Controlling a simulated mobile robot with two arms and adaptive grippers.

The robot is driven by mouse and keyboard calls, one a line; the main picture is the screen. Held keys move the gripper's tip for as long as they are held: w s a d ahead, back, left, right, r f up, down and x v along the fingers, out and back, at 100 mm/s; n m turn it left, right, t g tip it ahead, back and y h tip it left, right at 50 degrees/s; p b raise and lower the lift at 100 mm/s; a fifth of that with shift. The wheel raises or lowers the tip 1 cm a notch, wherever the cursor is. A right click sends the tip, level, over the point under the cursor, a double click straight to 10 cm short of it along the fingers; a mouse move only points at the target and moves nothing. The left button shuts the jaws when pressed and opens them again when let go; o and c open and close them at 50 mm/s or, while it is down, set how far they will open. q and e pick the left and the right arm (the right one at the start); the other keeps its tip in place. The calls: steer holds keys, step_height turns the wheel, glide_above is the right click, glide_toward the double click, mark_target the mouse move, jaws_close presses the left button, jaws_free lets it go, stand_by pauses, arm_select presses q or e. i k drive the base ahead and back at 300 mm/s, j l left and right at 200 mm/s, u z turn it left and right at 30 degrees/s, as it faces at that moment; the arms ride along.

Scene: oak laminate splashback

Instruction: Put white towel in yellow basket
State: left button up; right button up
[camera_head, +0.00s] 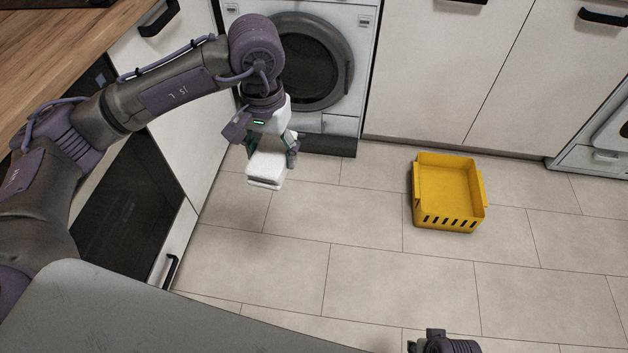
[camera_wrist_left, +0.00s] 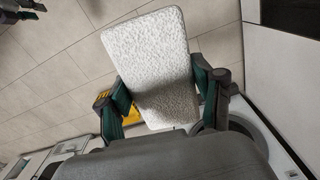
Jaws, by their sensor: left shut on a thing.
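A folded white towel (camera_head: 266,168) hangs in the air in front of the washing machine. My left gripper (camera_head: 270,152) is shut on it and holds it by its upper end. In the left wrist view the white towel (camera_wrist_left: 150,60) lies between the two fingers of the left gripper (camera_wrist_left: 160,97). The yellow basket (camera_head: 448,220) stands on the floor to the right of the towel and apart from it; its inside looks empty. A small part of the yellow basket (camera_wrist_left: 104,99) shows behind a finger in the left wrist view. My right gripper (camera_head: 444,343) shows only partly at the bottom edge.
A washing machine (camera_head: 345,65) stands behind the left gripper. White cabinets (camera_head: 445,70) line the back, and a dark oven front (camera_head: 125,215) is at left below a wooden worktop (camera_head: 60,45). The tiled floor (camera_head: 350,210) between towel and basket is clear.

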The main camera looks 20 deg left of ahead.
mark_target(442, 195)
steer(key=z, duration=0.3)
steer(key=i+z, duration=0.5)
steer(key=z, duration=0.2)
steer(key=i+j+z, duration=0.2)
steer(key=z, duration=0.15)
